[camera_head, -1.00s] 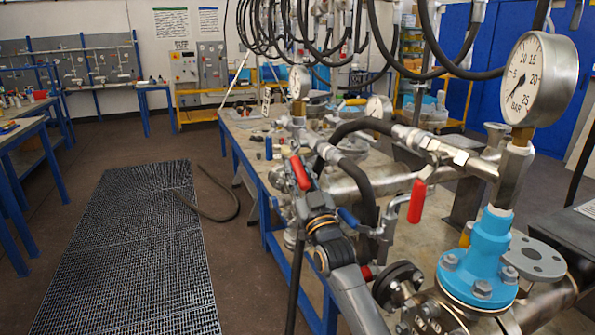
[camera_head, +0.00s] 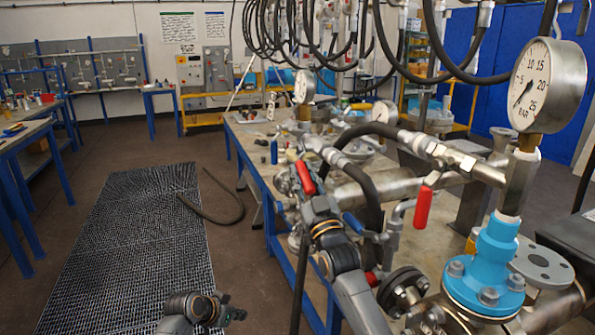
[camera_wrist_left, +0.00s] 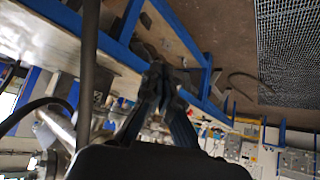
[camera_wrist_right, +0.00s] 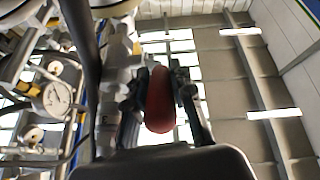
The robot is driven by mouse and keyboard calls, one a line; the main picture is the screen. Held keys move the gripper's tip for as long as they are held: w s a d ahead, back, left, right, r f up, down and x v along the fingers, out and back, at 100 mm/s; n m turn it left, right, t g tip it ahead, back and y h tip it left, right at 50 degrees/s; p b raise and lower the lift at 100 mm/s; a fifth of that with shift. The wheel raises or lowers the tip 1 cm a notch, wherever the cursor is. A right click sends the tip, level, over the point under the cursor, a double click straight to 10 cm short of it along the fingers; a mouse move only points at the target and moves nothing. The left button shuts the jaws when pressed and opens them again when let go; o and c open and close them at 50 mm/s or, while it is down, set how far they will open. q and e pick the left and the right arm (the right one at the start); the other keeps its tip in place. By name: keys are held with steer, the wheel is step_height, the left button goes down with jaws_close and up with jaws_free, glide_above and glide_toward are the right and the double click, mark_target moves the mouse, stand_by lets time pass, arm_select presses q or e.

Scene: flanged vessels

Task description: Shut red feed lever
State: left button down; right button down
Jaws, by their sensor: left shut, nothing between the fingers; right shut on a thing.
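A red lever handle (camera_head: 305,178) stands up tilted on the pipework left of centre in the head view. My right gripper (camera_head: 313,197) is shut on it from below. In the right wrist view the red handle (camera_wrist_right: 160,98) sits between the fingers of the right gripper (camera_wrist_right: 158,84). A second red handle (camera_head: 422,207) hangs down from a valve further right, apart from both grippers. My left gripper (camera_head: 230,313) is at the bottom left of the head view, over the floor grating. In the left wrist view the left gripper (camera_wrist_left: 162,78) is shut and empty.
A pressure gauge (camera_head: 545,85) on a light-blue flanged vessel (camera_head: 488,262) stands at the right. Black hoses (camera_head: 372,190) cross near the held handle. A blue-framed bench (camera_head: 275,235) carries the pipework.

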arm_select(q)
steer(key=w+d+r+m+t+h, duration=0.1)
steer(key=w+d+r+m, duration=0.1)
steer(key=r, duration=1)
steer(key=w+d+r+m+h, duration=0.2)
steer(key=d+r, duration=0.1)
steer(key=r, duration=0.9)
steer(key=m+h, duration=0.2)
steer(key=m, duration=0.5)
glide_toward(298, 166)
steer(key=s+r, duration=0.4)
steer(key=s, duration=0.2)
steer(key=x, duration=0.3)
steer(key=f+x, duration=0.1)
steer(key=x, duration=0.3)
steer(key=a+x, duration=0.1)
steer(key=x, duration=0.3)
steer(key=shift+f, duration=0.2)
steer(key=shift+w+f+m, duration=0.3)
steer(key=shift+w+f, duration=0.15)
steer(key=shift+f, duration=0.2)
